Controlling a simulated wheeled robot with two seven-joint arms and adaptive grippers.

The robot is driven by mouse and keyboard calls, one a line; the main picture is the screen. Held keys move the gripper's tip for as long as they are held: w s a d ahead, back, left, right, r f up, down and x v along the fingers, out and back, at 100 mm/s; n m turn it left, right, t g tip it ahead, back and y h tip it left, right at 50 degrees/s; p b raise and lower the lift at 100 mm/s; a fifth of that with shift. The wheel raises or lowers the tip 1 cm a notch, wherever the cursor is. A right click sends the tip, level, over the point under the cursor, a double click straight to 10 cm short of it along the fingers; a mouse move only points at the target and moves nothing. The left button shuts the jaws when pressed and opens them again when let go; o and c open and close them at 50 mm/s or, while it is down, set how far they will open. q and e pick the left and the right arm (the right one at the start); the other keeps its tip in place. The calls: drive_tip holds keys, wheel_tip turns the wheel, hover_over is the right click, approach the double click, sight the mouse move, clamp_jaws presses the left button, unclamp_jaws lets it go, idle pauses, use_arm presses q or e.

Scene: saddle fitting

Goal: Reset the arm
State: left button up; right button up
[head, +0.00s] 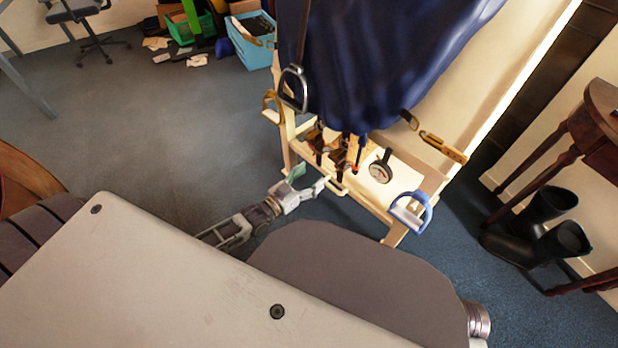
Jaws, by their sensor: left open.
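My left gripper (306,187) is open, low beside the front edge of a pale wooden stand. Nothing shows between its fingers. My left arm reaches in from the lower left, partly hidden behind my own body. My right gripper is not in the view.
The wooden stand (437,182) carries a dark blue cover (390,50), a hanging metal stirrup (293,88), a blue stirrup (410,212), a round gauge (380,171) and small tools.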

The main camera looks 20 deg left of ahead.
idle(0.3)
use_arm(q)
drive_tip(key=s+f+m+g+y, duration=0.1)
drive_tip(key=s+f+g+y, duration=0.4)
drive_tip(key=f+g, duration=0.4)
drive_tip(key=s+d+r+n+g, duration=0.2)
drive_tip(key=s+d+r, duration=0.45)
drive_tip(key=s, duration=0.35)
drive_tip(key=shift+n+g+h, duration=0.5)
drive_tip(key=s, duration=0.1)
drive_tip(key=s+f, duration=0.1)
drive_tip(key=s, duration=0.1)
drive_tip(key=s+d+f+p, duration=0.1)
drive_tip(key=shift+s, duration=0.2)
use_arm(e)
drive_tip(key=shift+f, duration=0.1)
use_arm(q)
drive_tip(key=shift+f, duration=0.15)
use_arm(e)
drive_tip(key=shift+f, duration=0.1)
